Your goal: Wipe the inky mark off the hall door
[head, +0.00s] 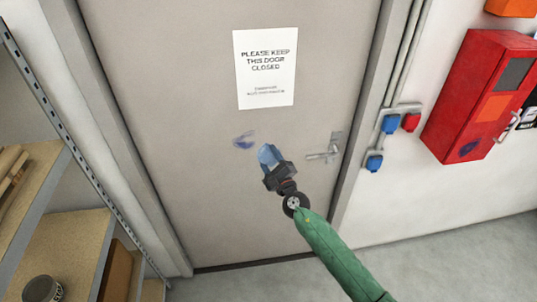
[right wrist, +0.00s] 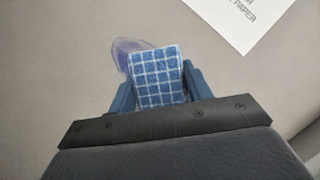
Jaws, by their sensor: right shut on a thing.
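The hall door (head: 200,180) is grey and shut, with a lever handle on its right side. A bluish-purple inky mark (head: 244,140) is on the door below the paper sign. My right gripper (head: 268,158) is shut on a blue checked cloth (right wrist: 158,78), just right of the mark in the head view. In the right wrist view the mark (right wrist: 126,50) shows behind the cloth's upper left, partly hidden by it. I cannot tell whether the cloth touches the door. My left gripper is not in view.
A white paper sign (head: 266,67) hangs on the door above the mark. The door handle (head: 327,150) sticks out right of my gripper. A shelf unit (head: 70,240) stands at the left. A red cabinet (head: 478,85) and blue and red sockets are on the right wall.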

